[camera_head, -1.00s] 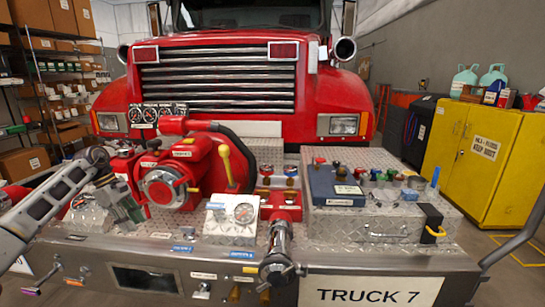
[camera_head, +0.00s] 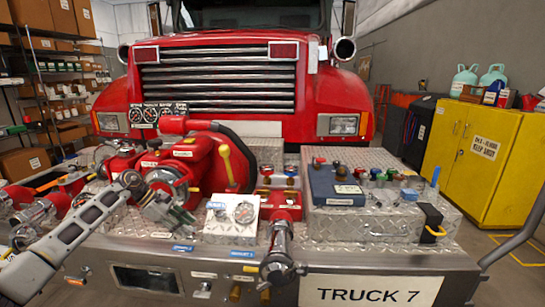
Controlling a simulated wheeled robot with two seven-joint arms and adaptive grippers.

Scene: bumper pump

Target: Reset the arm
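My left arm comes in from the lower left over the truck's bumper. Its gripper (camera_head: 168,211) is in front of the red pump (camera_head: 208,162), over the lower left of the pump's round front. It covers part of the pump, and I cannot tell whether it touches it. The fingers are small and dark here; their opening is not clear, and I see nothing held.
The diamond-plate bumper deck carries a gauge box (camera_head: 231,218), a red valve with a metal nozzle (camera_head: 279,250), and a blue case (camera_head: 336,186) among small knobs. Red and chrome fittings (camera_head: 40,212) stand at the left. A yellow cabinet (camera_head: 478,150) stands at the right.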

